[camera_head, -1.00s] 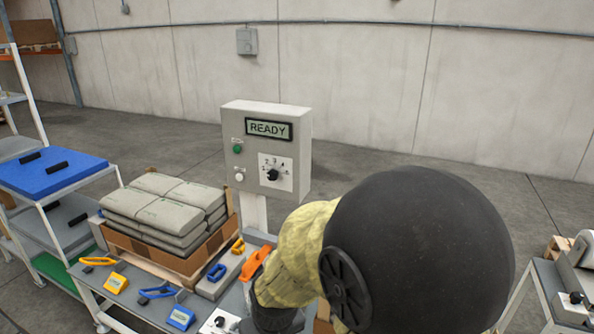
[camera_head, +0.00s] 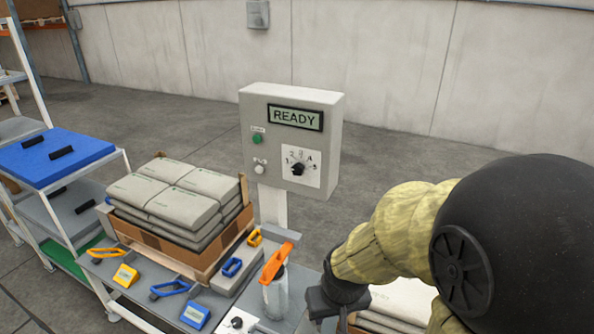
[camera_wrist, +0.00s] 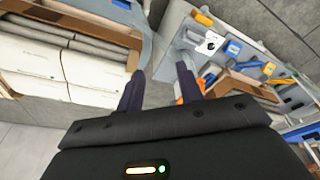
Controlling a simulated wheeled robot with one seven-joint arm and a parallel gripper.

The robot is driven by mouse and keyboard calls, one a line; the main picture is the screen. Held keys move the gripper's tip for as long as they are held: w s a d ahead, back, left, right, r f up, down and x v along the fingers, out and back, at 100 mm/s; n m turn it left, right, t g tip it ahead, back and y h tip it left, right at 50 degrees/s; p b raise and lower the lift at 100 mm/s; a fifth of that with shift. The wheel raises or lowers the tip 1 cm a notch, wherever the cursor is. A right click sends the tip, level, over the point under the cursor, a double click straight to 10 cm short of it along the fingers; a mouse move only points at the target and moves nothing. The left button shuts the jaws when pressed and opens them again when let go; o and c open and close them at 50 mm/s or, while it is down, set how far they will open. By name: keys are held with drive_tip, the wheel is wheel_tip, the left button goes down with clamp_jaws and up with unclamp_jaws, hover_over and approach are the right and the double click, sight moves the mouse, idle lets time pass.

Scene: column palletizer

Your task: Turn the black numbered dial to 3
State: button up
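The black numbered dial (camera_head: 298,170) sits on a white plate with numbers from 1 to 5 around it. It is on the lower right of the grey control box (camera_head: 263,185), whose screen (camera_head: 295,117) reads READY. Which number its pointer marks is too small to tell. My gripper (camera_wrist: 160,68) is open, with its two dark fingers apart and nothing between them in the wrist view. In the head view my gripper is low, below and right of the box and apart from the dial. The dial does not show in the wrist view.
A green button (camera_head: 257,139) and a white switch (camera_head: 259,166) are left of the dial. Stacked grey bags (camera_head: 175,190) stand left of the box. An orange-topped clear container (camera_head: 276,295), coloured handles and a small black knob (camera_head: 237,322) lie on the bench in front.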

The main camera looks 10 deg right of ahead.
drive_tip(key=shift+o, duration=0.4)
drive_tip(key=shift+s+a, duration=0.1)
drive_tip(key=shift+s, duration=0.05)
drive_tip(key=o, duration=0.4)
drive_tip(key=shift+c, duration=0.2)
drive_tip(key=shift+o, duration=0.2)
drive_tip(key=w+a+r+t+b, duration=0.1)
drive_tip(key=w+a+t, duration=0.2)
drive_tip(key=w, duration=0.4)
drive_tip(key=w+a+r+t+b, duration=0.1)
drive_tip(key=w+a+t+b, duration=0.1)
drive_tip(key=w, duration=0.6)
drive_tip(key=shift+w+a+t+y, duration=0.15)
drive_tip(key=shift+a+t+y, duration=0.25)
drive_tip(key=shift+t, duration=0.2)
drive_tip(key=w+a+r+m+t+h+b, duration=0.4)
drive_tip(key=w+r+m+t+h+b, duration=0.1)
drive_tip(key=w+h, duration=0.5)
wheel_tip(320, 180, up, 3)
drive_tip(key=shift+w+a+f+m+t+h+b, duration=0.2)
drive_tip(key=shift+w+m+t+h+b, duration=0.1)
drive_tip(key=shift+m+h+b, duration=0.4)
drive_tip(key=shift+d, duration=0.1)
